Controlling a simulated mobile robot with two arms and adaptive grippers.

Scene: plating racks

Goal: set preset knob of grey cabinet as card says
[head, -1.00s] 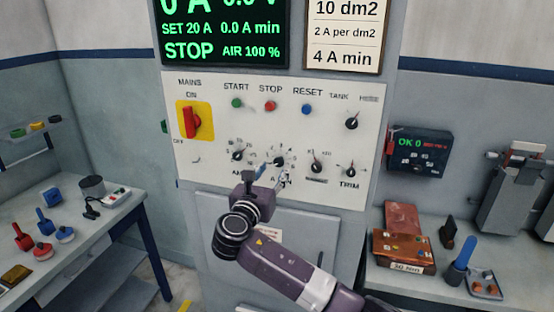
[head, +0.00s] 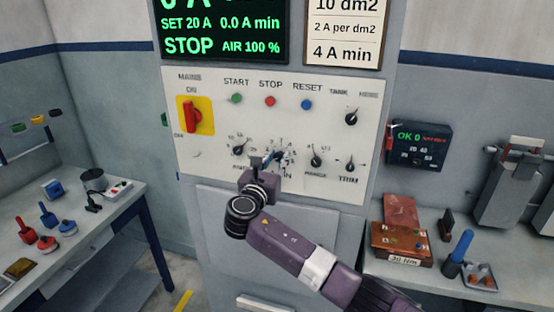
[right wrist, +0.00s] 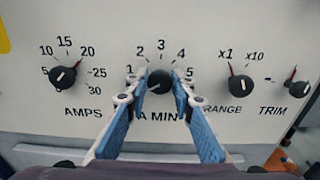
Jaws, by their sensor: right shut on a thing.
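The grey cabinet's cream panel (head: 330,113) faces me. The A MIN knob (right wrist: 160,82) is round and black, with a scale from 1 to 5 around it. My right gripper (head: 270,160) is at this knob; in the right wrist view its blue fingers (right wrist: 160,85) are shut on the knob from both sides. The knob's white mark looks turned to the lower left, partly hard to read. The card (head: 343,33) reads 10 dm2, 2 A per dm2, 4 A min. The screen (head: 222,28) reads SET 20 A, 0.0 A min, STOP. My left gripper is not in view.
The AMPS knob (right wrist: 62,77) is left of the A MIN knob and the RANGE knob (right wrist: 240,88) is right of it. The red MAINS switch (head: 191,114) and START, STOP and RESET buttons sit above. Benches with tools stand at both sides.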

